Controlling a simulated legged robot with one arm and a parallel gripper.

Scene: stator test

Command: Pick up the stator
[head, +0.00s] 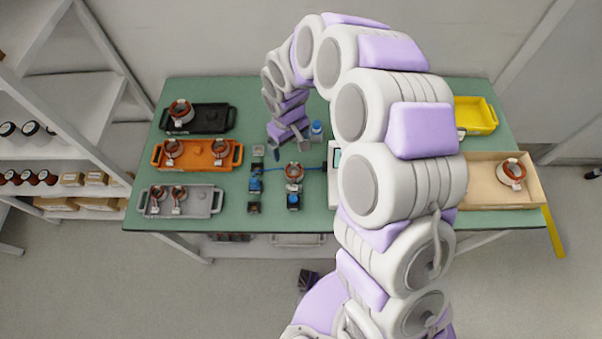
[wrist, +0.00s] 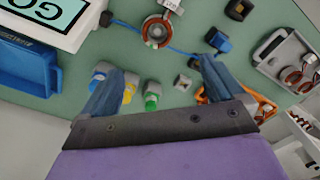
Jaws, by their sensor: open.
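Several copper-wound stators are in view. One stator (head: 294,171) stands alone at the middle of the green table; in the wrist view the same stator (wrist: 157,31) shows a copper ring and a white tag. Other stators lie in the black tray (head: 223,118), the orange tray (head: 196,147) and the grey tray (head: 213,201) at the left. One more stator (head: 512,172) lies in the wooden box (head: 481,184) at the right. My gripper (head: 288,149) is open and empty above the table, behind the middle stator. In the wrist view its blue fingers (wrist: 160,65) are apart, with that stator beyond their tips.
A tester with a GO screen (wrist: 45,18) stands beside the middle stator, with a blue cable (wrist: 184,51) by it. Small blue and black fixtures (head: 293,201) are close by. Several coloured bottles (wrist: 152,97) stand near my fingers. A yellow bin (head: 475,115) is at the back right.

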